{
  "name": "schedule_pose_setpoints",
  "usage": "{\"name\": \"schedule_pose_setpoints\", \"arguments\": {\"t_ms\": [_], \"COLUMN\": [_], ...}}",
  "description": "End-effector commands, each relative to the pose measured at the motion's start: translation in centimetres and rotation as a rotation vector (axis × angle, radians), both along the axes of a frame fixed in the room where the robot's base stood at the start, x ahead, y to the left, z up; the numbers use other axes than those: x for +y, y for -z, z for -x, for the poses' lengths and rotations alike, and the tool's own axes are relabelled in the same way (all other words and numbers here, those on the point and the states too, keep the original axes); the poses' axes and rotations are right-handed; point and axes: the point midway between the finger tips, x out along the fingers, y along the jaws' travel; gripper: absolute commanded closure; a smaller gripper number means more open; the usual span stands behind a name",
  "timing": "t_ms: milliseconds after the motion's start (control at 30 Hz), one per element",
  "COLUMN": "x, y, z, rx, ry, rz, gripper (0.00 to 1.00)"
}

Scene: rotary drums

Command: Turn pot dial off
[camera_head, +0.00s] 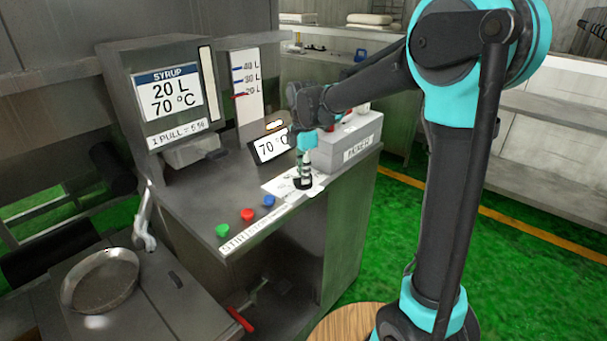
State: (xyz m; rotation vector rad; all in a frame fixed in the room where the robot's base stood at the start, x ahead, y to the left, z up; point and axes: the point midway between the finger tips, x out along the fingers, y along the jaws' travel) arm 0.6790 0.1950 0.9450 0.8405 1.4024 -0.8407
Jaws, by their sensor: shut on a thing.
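A small dark dial (303,184), which I take to be the pot dial, stands on a white label plate (280,186) on the steel counter top. My gripper (305,174) points down over the dial and is shut on it. The fingers are small in this view and hide part of the dial. The dial's pointer and the marks under it are too small to read.
Green, red and blue buttons (247,214) line the counter's front left. A "70 °C" display (270,145) stands behind the dial. A grey box (350,140) is close to its right. A syrup unit (168,95) rises at the left. A round pan (100,281) sits at lower left.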

Motion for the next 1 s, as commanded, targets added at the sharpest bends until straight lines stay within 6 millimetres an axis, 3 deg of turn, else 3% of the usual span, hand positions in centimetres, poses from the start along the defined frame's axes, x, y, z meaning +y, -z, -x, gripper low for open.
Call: {"name": "schedule_pose_setpoints", "arguments": {"t_ms": [500, 1000], "x": [0.01, 0.02], "y": [-0.04, -0.04], "z": [-0.06, -0.07], "rx": [-0.001, -0.001], "ry": [-0.356, -0.434], "rz": [-0.001, 0.000], "gripper": [1.00, 1.00]}}
